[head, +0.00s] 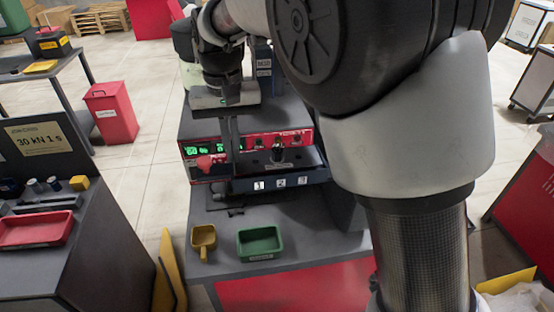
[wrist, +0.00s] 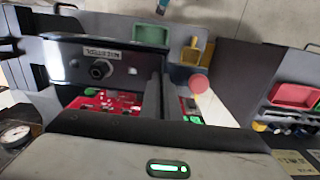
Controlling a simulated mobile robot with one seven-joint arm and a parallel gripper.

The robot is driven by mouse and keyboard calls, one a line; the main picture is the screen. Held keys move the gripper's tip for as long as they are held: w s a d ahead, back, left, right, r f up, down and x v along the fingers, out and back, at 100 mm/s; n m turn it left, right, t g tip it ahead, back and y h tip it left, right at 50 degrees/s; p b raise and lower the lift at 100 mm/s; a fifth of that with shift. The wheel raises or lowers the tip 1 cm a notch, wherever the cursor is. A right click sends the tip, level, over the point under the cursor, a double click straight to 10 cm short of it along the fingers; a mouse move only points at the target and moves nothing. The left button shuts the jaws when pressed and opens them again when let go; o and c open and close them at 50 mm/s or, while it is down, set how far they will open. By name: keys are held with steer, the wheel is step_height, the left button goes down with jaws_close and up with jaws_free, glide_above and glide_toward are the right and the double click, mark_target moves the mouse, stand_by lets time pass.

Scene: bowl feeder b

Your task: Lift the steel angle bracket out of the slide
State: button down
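I cannot make out the steel angle bracket in either view; the slide's inside is dark and partly hidden. The dark slide front (head: 281,183) with labels 1, 2 and 3 sits low on the feeder, below its red panel (head: 290,139). My gripper (head: 232,148) points down at the left part of the feeder, in front of the red panel. In the wrist view its dark fingers (wrist: 162,100) are close together, side by side. Whether anything is between them is not clear.
A red knob (head: 204,162) is just left of my gripper. A green tray (head: 260,243) and a yellow scoop (head: 203,238) lie on the bench in front. A red tray (head: 37,230) is on the left bench. My arm hides the right side.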

steer(key=shift+r+p, duration=1.05)
steer(key=shift+r, duration=0.3)
steer(key=shift+s+f, duration=0.1)
